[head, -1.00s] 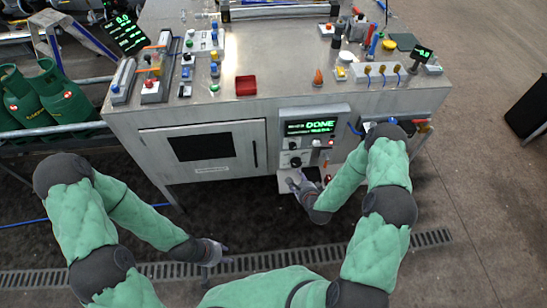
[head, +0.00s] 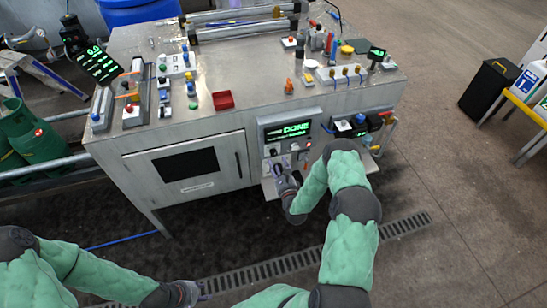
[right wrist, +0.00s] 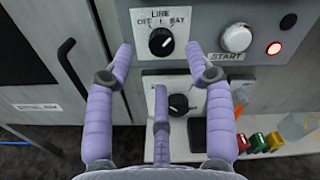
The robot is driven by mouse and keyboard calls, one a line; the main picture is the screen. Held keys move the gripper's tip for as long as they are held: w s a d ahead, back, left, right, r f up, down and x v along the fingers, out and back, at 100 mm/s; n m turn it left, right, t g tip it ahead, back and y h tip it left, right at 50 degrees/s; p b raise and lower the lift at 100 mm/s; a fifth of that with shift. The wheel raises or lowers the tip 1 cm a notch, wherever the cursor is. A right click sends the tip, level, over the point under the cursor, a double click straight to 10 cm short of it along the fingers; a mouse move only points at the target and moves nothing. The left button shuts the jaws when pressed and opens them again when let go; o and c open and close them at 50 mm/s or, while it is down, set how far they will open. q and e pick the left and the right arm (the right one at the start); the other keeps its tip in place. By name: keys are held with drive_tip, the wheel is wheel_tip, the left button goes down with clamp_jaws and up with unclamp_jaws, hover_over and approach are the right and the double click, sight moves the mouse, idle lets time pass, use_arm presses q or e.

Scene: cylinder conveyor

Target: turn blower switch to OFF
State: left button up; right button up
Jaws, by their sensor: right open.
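The control panel (head: 290,128) on the cabinet front has a green display reading DONE. In the right wrist view, a black rotary knob (right wrist: 161,41) sits under a label that starts with LINE. A second black rotary knob (right wrist: 179,104) is below it, its label mostly hidden by my fingers, so I cannot read which is the blower switch. My right gripper (right wrist: 163,62) is open and empty, its fingers spread either side of the knobs. It also shows at the panel in the head view (head: 287,184). My left gripper (head: 188,293) hangs low, away from the cabinet; its fingers are too small to judge.
Right of the upper knob are a white START button (right wrist: 237,38) and a lit red lamp (right wrist: 274,48). Red, yellow and green parts (right wrist: 258,142) lie on a low ledge. The cabinet door (head: 188,165) is left of the panel.

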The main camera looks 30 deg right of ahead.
sight(274, 154)
drive_tip(key=shift+b+x, duration=0.45)
drive_tip(key=shift+x, duration=2.35)
clamp_jaws()
